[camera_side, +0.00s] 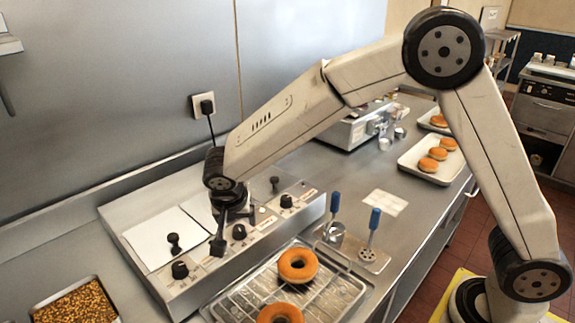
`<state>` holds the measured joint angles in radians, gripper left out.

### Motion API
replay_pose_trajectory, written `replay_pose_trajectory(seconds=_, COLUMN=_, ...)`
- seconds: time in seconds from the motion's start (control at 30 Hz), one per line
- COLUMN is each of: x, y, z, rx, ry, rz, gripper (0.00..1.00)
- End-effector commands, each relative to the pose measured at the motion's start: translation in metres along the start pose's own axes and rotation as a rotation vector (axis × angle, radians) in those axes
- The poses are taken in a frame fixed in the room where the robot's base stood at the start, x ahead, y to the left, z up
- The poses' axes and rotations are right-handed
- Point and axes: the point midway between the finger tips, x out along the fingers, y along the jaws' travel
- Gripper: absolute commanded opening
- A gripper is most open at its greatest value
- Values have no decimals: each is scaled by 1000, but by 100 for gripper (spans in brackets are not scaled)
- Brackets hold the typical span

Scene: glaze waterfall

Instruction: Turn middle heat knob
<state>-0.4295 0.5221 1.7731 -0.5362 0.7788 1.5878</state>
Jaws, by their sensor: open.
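A grey heating unit (205,262) has a sloped front panel with three black knobs in a row. The middle heat knob (239,231) sits between the front-left knob (180,270) and the far-right knob (286,200). My gripper (234,226) points down over the unit at the middle knob. It is open, with a dark finger on the knob's left; the other finger is hard to make out. I cannot tell whether either finger touches the knob. The gripper hides part of the unit's top behind it.
Upright black levers (174,243) (274,184) stand on the unit's top. In front lies a wire rack (335,292) with doughnuts (297,265). Blue-handled tools (373,225) stand to the right, and a tray of brown bits (75,304) is at lower left. The wall is close behind.

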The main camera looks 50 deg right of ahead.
Motion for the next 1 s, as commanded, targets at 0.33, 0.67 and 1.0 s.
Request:
replay_pose_trajectory(seconds=0.33, x=-37, y=0, z=0, rx=0, ry=0, rz=-1, gripper=81)
replay_pose_trajectory(seconds=0.67, x=-40, y=0, z=0, rx=0, ry=-1, rz=1, gripper=81)
replay_pose_trajectory(seconds=1.0, x=-36, y=16, z=-2, rx=-51, ry=-29, rz=-2, gripper=81)
